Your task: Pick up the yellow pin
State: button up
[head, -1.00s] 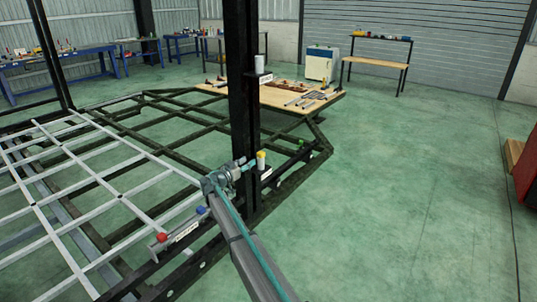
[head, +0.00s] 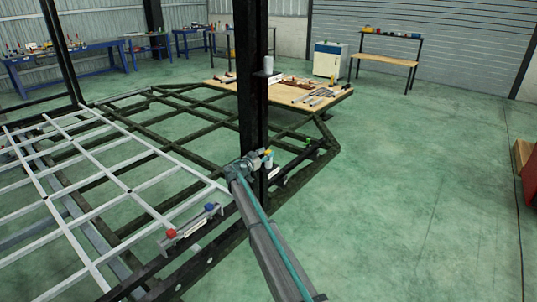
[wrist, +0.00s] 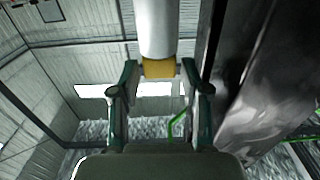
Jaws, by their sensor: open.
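The yellow pin (wrist: 159,68) shows as a yellow band at the end of a white cylinder (wrist: 158,28) in the wrist view. In the head view, a small piece of yellow and white (head: 267,159) shows at the dark upright post, partly hidden by my gripper. My gripper (wrist: 159,78) is open, with one finger on each side of the yellow part and small gaps visible. In the head view my gripper (head: 261,156) is right at the pin, in front of the post.
A rail with red (head: 171,233) and blue (head: 210,207) knobs lies to the lower left. A wooden table (head: 335,93) with tools is behind.

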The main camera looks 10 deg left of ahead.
jog(key=shift+x, duration=1.2)
jog(key=shift+c, duration=0.2)
grip_shut()
jog(key=shift+r, duration=0.15)
